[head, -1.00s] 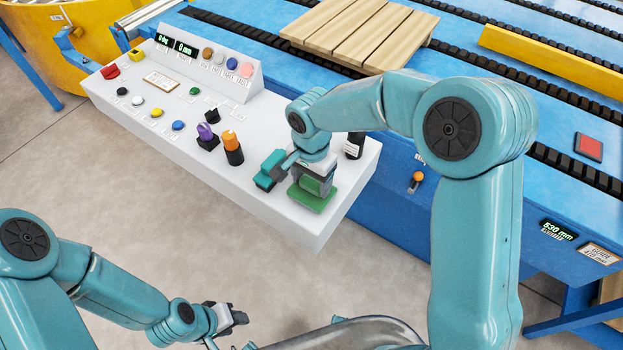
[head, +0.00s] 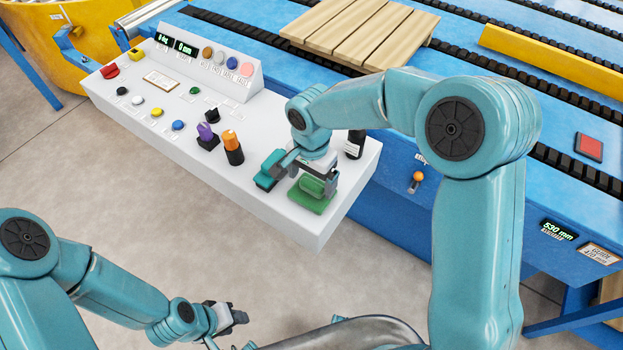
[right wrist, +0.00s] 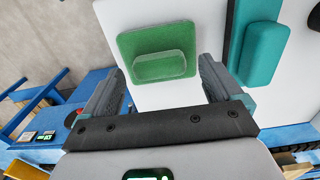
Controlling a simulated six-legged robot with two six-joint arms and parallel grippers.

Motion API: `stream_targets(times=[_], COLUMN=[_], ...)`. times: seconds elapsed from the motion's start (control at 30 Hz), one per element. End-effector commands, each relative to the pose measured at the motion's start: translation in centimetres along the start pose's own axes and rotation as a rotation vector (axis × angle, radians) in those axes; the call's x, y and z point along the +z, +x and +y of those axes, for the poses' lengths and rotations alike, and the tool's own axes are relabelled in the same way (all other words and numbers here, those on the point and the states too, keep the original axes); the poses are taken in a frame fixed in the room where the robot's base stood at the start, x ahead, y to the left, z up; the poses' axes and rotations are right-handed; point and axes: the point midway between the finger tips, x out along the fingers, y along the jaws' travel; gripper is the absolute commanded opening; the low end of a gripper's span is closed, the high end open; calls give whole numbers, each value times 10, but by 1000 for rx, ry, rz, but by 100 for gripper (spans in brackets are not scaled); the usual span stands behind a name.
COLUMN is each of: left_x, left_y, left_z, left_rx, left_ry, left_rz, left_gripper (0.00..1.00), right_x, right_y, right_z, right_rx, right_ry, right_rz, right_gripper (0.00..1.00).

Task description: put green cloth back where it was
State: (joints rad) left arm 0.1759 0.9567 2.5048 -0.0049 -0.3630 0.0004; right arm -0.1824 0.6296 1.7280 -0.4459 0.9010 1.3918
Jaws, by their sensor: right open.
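The green cloth (head: 312,193) lies on the right end of the white control desk, a flat square with a raised folded part on top. It also shows in the right wrist view (right wrist: 128,48), flat on the white surface beyond the fingertips. My right gripper (head: 316,190) is above the cloth with its fingers apart; in the right wrist view the gripper (right wrist: 165,80) has nothing between its fingers. My left gripper (head: 238,318) is low at the bottom of the head view, away from the desk; its jaw gap is too small to make out.
A teal block-like item (head: 268,172) lies just left of the cloth and shows in the right wrist view (right wrist: 262,55). Orange (head: 232,148) and purple (head: 206,136) knobs stand to the left. The desk's front right corner is bare.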

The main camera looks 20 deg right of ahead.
Motion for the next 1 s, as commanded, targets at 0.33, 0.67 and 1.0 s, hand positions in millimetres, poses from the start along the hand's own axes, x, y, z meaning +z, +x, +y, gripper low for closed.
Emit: stream_targets(times=[0.33, 0.67, 1.0], left_x=[0, 0, 0], left_y=[3, 2, 2], left_z=[-1, -1, -1], left_rx=[0, 0, 0], left_ry=[0, 0, 0], left_rz=[-1, -1, -1], left_gripper=[43, 43, 43], right_x=[0, 1, 0], right_y=[-80, -109, -109], right_z=[0, 0, 0], right_rx=[-5, -2, -1], right_ry=[-1, -1, -1], right_rz=[2, -1, -1], right_gripper=[93, 93, 93])
